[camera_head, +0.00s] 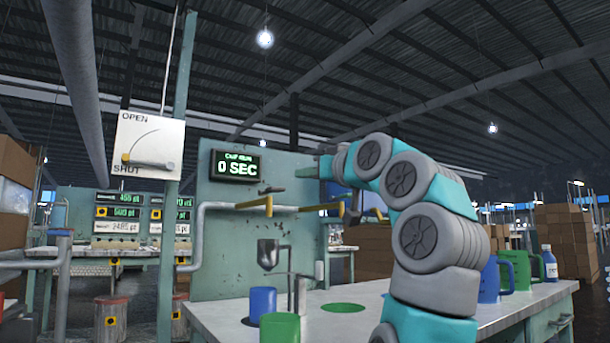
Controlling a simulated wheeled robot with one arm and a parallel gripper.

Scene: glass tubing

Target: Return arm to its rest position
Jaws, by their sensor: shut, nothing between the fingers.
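My arm rises at the right of the view and bends over to the left at its top. Part of the wrist is hidden by the arm's own joints.
Below are a worktable (505,312) with a blue cup (263,302), a green cup (280,328), a metal funnel (268,252), and a blue jug (489,280) at the right. A lever board (150,146) stands left.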

